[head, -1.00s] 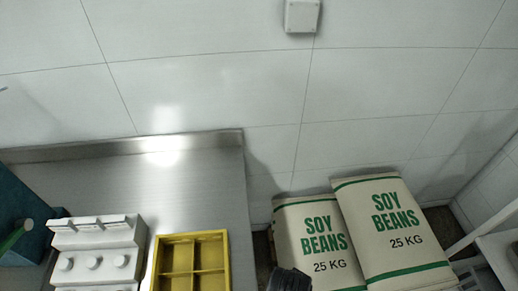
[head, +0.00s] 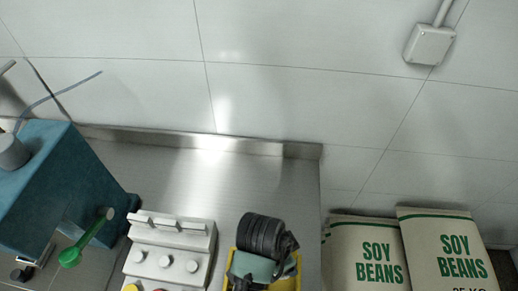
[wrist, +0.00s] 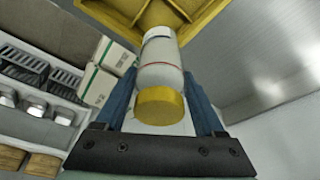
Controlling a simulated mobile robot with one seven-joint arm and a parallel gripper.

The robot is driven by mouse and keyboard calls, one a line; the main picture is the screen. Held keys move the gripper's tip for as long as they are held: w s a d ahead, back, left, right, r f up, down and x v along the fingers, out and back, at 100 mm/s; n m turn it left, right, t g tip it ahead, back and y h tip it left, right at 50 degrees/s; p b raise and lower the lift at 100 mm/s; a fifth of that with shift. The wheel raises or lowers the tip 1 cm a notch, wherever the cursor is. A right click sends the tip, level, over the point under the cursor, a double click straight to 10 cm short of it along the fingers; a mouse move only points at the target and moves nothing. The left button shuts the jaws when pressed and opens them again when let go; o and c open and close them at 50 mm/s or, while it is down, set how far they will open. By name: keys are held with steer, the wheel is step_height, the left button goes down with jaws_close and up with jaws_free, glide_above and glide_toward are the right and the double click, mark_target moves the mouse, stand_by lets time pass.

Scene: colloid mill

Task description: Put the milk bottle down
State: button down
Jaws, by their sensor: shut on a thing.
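The milk bottle (wrist: 160,62) is white with a red line and a yellow cap (wrist: 159,106). In the wrist view it lies between the two blue fingers of my gripper (wrist: 160,80), which is shut on it. Its capped end points toward the wrist and its far end overlaps the yellow divided crate (wrist: 215,10). I cannot tell whether the bottle touches the crate. In the head view my dark wrist covers much of the crate (head: 289,284), and the bottle is hidden there.
A white control box (head: 172,250) with knobs stands left of the crate on the steel counter (head: 270,185). A teal machine (head: 60,185) with a green-handled lever (head: 88,238) is further left. Soy bean sacks (head: 372,265) stand beyond the counter's right edge. The counter's back is clear.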

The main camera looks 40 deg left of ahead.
steer(key=f, duration=0.2)
steer(key=f+p, duration=0.1)
steer(key=f, duration=0.1)
steer(key=shift+s+d+f, duration=0.1)
steer(key=shift+d+f, duration=0.1)
steer(key=shift+f, duration=2.8)
steer(key=shift+a, duration=0.1)
steer(key=shift+f, duration=0.15)
jaws_free()
steer(key=v, duration=1.2)
